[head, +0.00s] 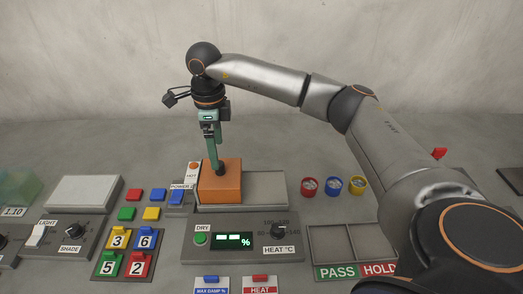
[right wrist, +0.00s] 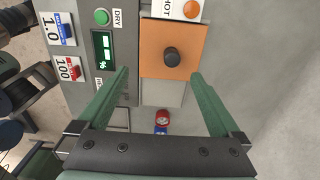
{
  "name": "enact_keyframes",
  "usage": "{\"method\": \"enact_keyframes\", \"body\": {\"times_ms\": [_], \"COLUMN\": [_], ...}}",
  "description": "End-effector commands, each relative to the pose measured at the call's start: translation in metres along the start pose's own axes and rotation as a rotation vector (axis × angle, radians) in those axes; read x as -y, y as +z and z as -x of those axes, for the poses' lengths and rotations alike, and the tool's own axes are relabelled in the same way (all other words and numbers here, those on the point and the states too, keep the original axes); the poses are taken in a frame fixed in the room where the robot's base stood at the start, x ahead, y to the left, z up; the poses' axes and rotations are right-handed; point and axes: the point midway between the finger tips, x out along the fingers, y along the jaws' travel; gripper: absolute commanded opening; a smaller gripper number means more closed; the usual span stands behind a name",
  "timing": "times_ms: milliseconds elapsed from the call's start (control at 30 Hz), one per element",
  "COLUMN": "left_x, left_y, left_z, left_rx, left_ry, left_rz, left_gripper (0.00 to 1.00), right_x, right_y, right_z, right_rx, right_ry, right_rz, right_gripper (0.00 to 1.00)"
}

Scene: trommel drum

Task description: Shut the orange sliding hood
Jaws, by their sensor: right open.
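The orange sliding hood (head: 220,186) is a box-like cover at the left end of the grey dryer unit. A dark round knob (head: 220,170) is on it; hood (right wrist: 187,30) and knob (right wrist: 171,57) also show in the right wrist view. To the right of the hood, the grey bed (head: 258,188) of the unit lies uncovered. My right gripper (head: 215,156) points down over the hood, its green fingers near the knob. In the right wrist view its fingers (right wrist: 164,80) are apart and empty, with the knob just beyond the tips. Contact cannot be told. My left gripper is not in view.
The dryer panel (head: 240,255) with a green DRY button (head: 200,239) and heat knob is in front. An orange HOT lamp (head: 193,167) stands behind left. Coloured blocks and numbered tiles (head: 119,239) lie left. Several coloured cups (head: 332,186) and a PASS/HOLD tray (head: 328,244) are right.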

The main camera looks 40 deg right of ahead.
Motion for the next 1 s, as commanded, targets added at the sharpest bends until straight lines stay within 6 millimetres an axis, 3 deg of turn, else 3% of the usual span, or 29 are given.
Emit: {"method": "enact_keyframes", "body": {"times_ms": [1000], "left_x": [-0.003], "left_y": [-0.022], "left_z": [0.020], "left_rx": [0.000], "left_ry": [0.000], "left_rz": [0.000], "left_gripper": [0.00], "right_x": [-0.059], "right_y": [-0.012], "right_z": [0.045], "right_rx": [0.000], "right_ry": [0.000], "right_rz": [-0.001], "right_gripper": [1.00]}}
